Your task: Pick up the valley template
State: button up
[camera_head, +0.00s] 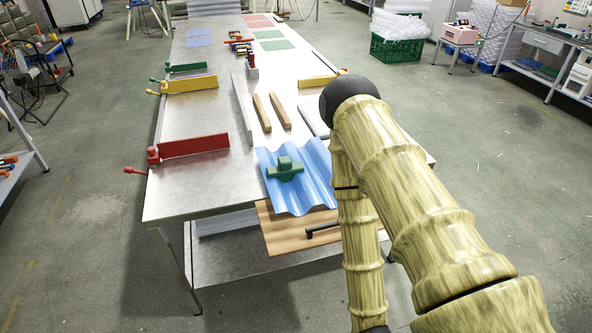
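A green piece with a raised grip (284,169) rests on top of the blue corrugated sheet (312,197), near its middle. It is the only template-like thing I see on the sheet; its underside is hidden, so I cannot tell how it fits the waves. The sheet lies at the near right end of the long metal table (178,200). My bamboo-textured arm rises at the right, bends at a dark elbow and runs down past the sheet's right side to the bottom edge. My gripper is not in view.
A wooden board (276,226) with a black handle (322,231) juts out below the sheet. Red (194,146) and yellow (190,84) clamp-like fixtures stand on the left. Two wooden bars (270,112) lie behind the sheet. The table's near left corner is clear.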

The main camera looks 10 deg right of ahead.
aim_at(285, 168)
jog(key=u, duration=3.35)
jog(key=k, duration=2)
jog(key=z, duration=1.6)
jog(key=i, duration=0.3)
